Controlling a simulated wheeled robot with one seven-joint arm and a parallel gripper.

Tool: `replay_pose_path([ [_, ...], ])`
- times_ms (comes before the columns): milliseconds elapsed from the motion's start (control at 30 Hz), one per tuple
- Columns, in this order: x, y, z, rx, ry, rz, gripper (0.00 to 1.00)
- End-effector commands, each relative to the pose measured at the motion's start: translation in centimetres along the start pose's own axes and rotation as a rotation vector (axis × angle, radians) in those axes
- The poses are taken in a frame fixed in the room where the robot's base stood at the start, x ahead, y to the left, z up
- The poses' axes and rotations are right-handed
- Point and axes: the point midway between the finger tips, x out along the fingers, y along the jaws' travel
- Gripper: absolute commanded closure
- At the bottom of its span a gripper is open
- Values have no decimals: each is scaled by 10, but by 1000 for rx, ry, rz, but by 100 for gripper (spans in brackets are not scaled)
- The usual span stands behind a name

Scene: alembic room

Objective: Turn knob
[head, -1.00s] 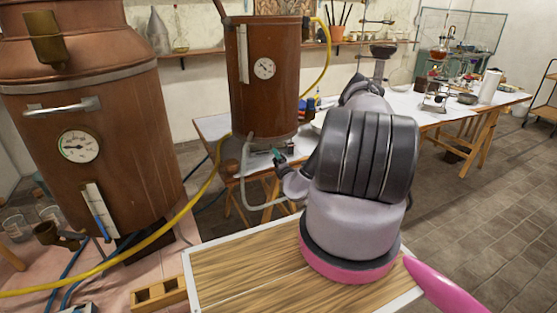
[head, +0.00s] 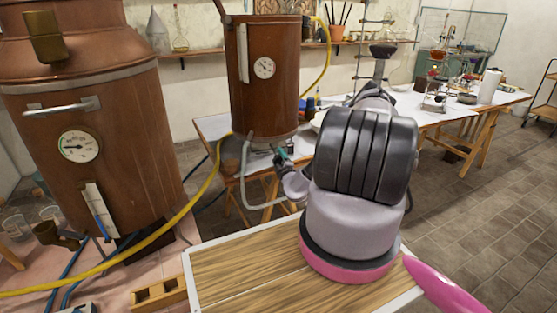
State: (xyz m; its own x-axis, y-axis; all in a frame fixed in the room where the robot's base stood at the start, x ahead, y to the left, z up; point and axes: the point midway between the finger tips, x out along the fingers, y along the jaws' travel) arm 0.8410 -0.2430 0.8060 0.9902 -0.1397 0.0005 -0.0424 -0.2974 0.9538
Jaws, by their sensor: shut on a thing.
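The smaller copper boiler (head: 264,95) stands behind the table edge, left of my arm. A small teal-green knob (head: 281,153) shows at its lower right, by the pale hose. My gripper (head: 282,160) is at the knob, shut on it; its fingers are small, dark and partly merged with the knob in the view. The exact finger contact is too small to make out. My arm covers part of the table behind.
A large copper boiler (head: 85,130) with a gauge stands at the left. A yellow hose (head: 185,213) runs from the lower left up towards the smaller boiler. A long white table (head: 440,122) with glassware is behind my arm. Open tiled floor (head: 480,210) lies at the right.

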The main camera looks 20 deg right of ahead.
Motion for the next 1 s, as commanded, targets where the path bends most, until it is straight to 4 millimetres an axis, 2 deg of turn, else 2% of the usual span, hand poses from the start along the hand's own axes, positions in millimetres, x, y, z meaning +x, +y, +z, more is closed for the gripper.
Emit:
replay_pose_path([
  [533,-2,-2,1,26,-3,-4,83],
  [567,-2,-2,1,26,-3,-4,19],
  [600,-2,-2,1,25,-3,-4,4],
  [633,-1,-2,1,25,-3,-3,0],
  [1000,-1,-1,0,11,-1,-3,0],
])
